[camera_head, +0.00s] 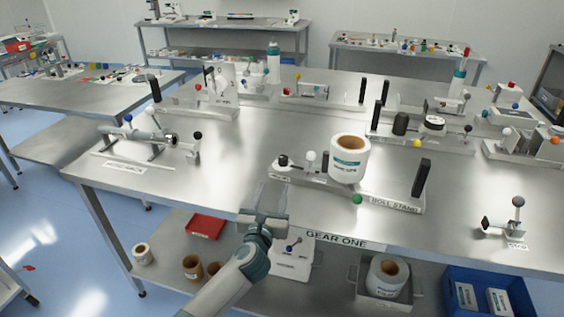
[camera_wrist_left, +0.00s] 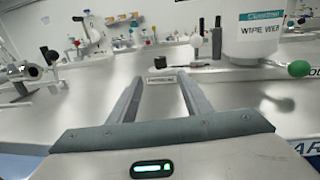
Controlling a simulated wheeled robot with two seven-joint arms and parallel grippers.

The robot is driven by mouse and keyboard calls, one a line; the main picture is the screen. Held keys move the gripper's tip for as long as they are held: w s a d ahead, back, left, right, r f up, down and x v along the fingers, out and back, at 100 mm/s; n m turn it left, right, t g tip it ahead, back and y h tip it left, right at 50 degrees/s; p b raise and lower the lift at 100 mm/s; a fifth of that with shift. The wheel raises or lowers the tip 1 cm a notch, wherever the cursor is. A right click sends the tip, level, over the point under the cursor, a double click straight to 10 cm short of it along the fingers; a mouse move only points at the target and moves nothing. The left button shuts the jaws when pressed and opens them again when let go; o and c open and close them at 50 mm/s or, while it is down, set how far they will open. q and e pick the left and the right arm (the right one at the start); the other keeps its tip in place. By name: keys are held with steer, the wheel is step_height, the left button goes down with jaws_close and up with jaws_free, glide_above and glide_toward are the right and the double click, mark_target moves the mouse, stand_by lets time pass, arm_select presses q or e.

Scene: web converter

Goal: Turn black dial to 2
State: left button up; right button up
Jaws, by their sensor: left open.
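A small black dial (camera_head: 283,160) sits at the left end of the roll stand, above a small label plate. My right gripper is not in view.
The roll stand (camera_head: 390,200) carries a large white wipe roll (camera_head: 349,160), a white ball knob (camera_head: 311,156), a green ball (camera_head: 357,199) and a black post (camera_head: 421,180). A metal roller device (camera_head: 150,140) stands left. Bare tabletop (camera_head: 225,165) lies between.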

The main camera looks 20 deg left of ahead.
arm_select(q)
glide_toward(282, 161)
steer(key=w, duration=0.8)
steer(key=shift+w+a, duration=0.1)
steer(key=shift+a, duration=0.25)
steer(key=shift+w+a, duration=0.1)
steer(key=shift+w, duration=0.65)
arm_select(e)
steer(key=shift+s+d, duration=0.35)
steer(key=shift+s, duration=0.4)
arm_select(q)
steer(key=shift+c, duration=0.4)
steer(key=c, duration=1)
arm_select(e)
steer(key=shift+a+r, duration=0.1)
